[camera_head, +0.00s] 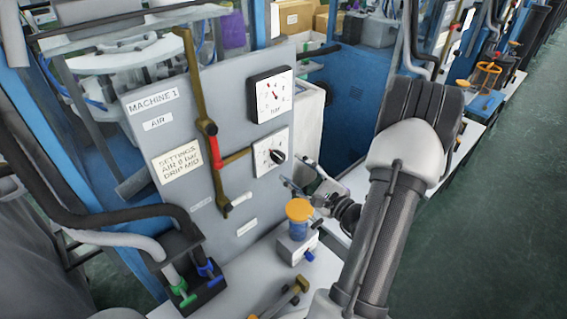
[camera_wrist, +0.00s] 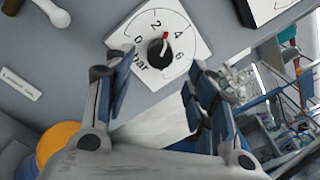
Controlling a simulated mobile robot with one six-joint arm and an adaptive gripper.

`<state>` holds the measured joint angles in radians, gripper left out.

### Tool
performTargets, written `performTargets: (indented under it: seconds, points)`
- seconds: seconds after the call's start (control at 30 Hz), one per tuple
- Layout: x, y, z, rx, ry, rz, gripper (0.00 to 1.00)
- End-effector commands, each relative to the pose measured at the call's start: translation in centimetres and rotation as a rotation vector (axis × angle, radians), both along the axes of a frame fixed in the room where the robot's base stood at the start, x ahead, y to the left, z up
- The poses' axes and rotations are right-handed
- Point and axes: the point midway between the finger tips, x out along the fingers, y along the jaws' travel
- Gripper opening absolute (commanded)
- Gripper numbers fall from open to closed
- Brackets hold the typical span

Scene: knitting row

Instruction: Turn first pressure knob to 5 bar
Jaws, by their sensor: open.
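The pressure knob (camera_head: 278,157) is black and sits on a square white dial (camera_head: 265,160), low on the grey MACHINE 1 panel. In the wrist view the knob (camera_wrist: 157,53) has a red mark pointing between 2 and 4 on the dial (camera_wrist: 138,28), which reads 0, 2, 4, 6 and "bar". My gripper (camera_head: 303,187) is just right of and below the knob in the head view. In the wrist view my gripper (camera_wrist: 161,78) has its fingers spread below the knob and on either side of it, apparently apart from it. Nothing is between the fingers.
A square gauge (camera_head: 271,95) with a red needle hangs above the dial. A brass lever with a red sleeve (camera_head: 213,145) runs left of it. A settings label (camera_head: 178,162) reads AIR 8 bar, DRIP MID.

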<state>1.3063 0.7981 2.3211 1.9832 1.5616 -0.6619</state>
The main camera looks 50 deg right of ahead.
Motion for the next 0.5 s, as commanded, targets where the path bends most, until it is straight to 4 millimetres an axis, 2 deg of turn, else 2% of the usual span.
performTargets:
  seconds: [0.03,0.2,0.33,0.5]
  points:
    - [1.2,0.0,0.0,-0.001,-0.001,0.006,0.51]
    - [4.1,-0.5,-0.1,-0.001,0.000,0.004,0.51]
    - [5.4,-0.7,0.0,0.000,-0.001,0.002,0.51]
    - [6.2,-0.9,0.0,0.001,0.000,0.001,0.51]
